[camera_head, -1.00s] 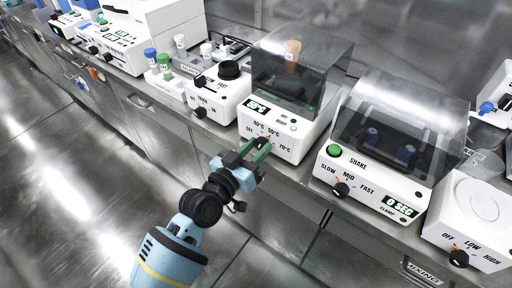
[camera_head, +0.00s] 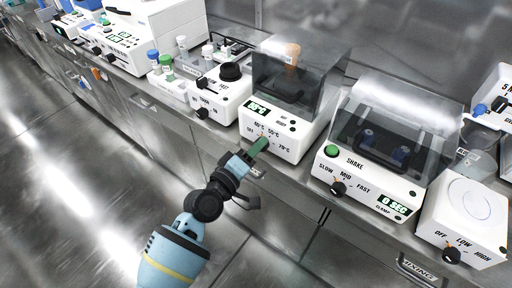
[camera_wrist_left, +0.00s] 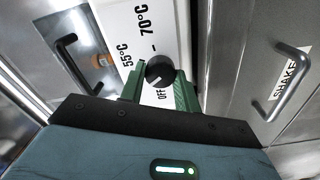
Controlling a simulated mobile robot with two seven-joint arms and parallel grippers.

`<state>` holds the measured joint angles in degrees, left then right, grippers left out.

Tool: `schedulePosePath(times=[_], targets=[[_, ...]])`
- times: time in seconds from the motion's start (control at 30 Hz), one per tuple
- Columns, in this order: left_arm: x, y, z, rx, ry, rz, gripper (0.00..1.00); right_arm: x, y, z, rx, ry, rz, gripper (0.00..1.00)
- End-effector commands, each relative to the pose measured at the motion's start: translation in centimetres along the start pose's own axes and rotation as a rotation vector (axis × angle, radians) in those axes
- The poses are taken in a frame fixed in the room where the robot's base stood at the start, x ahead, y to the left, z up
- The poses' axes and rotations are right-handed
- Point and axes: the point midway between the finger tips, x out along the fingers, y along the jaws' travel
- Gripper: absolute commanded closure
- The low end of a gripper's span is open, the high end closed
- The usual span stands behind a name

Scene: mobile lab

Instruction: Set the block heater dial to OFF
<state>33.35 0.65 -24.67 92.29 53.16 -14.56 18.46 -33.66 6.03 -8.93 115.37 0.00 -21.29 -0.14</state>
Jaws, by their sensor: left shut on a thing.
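The block heater (camera_head: 287,140) is a white box with a smoky clear cover and a lit green display. Its front has a dial with 40°C, 55°C, 70°C and OFF around it. My left gripper (camera_head: 259,147) is at this dial and hides it in the head view. In the left wrist view, the black dial (camera_wrist_left: 160,71) sits between the green fingers of my left gripper (camera_wrist_left: 158,80), which is shut on it. A pale mark on the dial appears to point toward the OFF label (camera_wrist_left: 160,95). My right gripper is not in view.
A shaker (camera_head: 375,165) with a clear cover and its own dial stands to the right. A white device (camera_head: 465,215) with OFF, LOW and HIGH is farther right. A device with a black knob (camera_head: 220,88) is close on the left. Drawer handles (camera_wrist_left: 287,80) protrude below.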

Motion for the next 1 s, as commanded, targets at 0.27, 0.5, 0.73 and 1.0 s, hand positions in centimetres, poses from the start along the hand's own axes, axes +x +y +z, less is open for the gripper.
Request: schedulePosePath(times=[0.27,0.5,0.73,1.0], targets=[[0.0,0.0,0.0,-0.266,0.001,0.0,0.91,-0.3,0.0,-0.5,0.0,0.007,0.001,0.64],[0.0,-0.1,0.0,-0.49,0.0,-0.001,0.91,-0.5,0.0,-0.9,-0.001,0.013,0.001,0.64],[0.0,0.0,0.0,-0.675,0.001,0.0,0.91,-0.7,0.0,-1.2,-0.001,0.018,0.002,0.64],[0.0,-0.1,0.1,-0.818,-0.001,-0.001,0.91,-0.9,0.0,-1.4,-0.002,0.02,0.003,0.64]])
